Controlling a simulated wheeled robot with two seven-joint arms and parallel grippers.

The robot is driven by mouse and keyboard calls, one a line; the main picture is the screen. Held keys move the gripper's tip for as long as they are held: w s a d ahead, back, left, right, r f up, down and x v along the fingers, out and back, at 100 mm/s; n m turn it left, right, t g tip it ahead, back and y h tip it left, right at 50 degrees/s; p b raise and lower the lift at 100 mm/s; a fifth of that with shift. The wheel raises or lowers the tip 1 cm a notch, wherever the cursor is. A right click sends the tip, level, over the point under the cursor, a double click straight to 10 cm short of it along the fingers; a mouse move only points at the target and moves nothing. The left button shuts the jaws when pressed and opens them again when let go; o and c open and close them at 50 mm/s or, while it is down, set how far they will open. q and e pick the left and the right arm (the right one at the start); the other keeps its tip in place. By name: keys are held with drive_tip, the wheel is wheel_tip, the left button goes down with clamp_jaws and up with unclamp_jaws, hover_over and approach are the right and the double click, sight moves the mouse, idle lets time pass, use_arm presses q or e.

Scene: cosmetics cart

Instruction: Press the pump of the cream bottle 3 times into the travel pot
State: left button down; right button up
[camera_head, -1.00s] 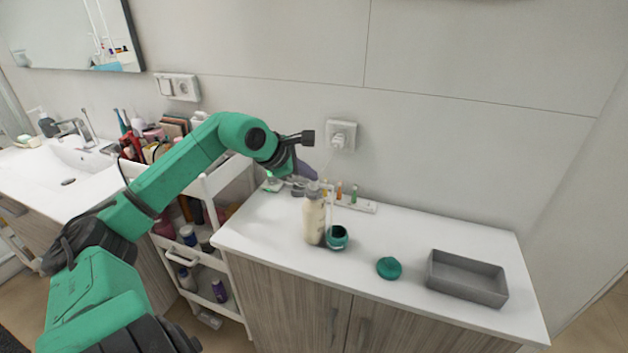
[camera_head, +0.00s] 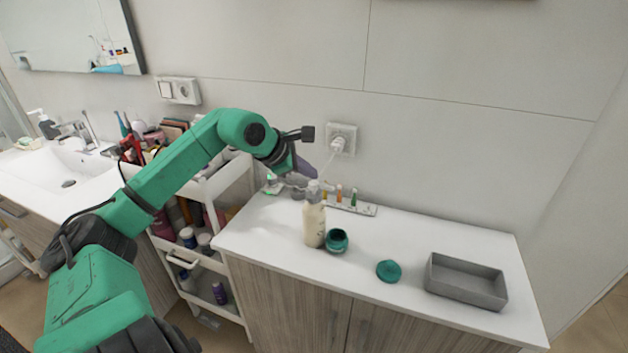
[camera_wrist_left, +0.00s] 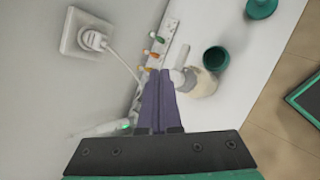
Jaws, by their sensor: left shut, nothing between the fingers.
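The cream bottle (camera_head: 314,224), cream-coloured with a pale pump top, stands upright on the white counter. The open green travel pot (camera_head: 337,242) stands close beside it on the right; its inside is dark. My left gripper (camera_head: 314,174) is shut and empty, its purple fingertips at the pump head; I cannot tell whether they touch it. My right gripper is not in view.
A green lid (camera_head: 388,271) and a grey tray (camera_head: 466,281) lie to the right on the counter (camera_head: 420,246). A plugged socket (camera_head: 341,138) is on the wall. A loaded cart (camera_head: 200,262) stands left.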

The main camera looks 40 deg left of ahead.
use_arm(q)
drive_tip(key=shift+r, duration=0.25)
drive_tip(key=shift+r+p, duration=1.3)
drive_tip(key=shift+r, duration=1.2)
idle(0.7)
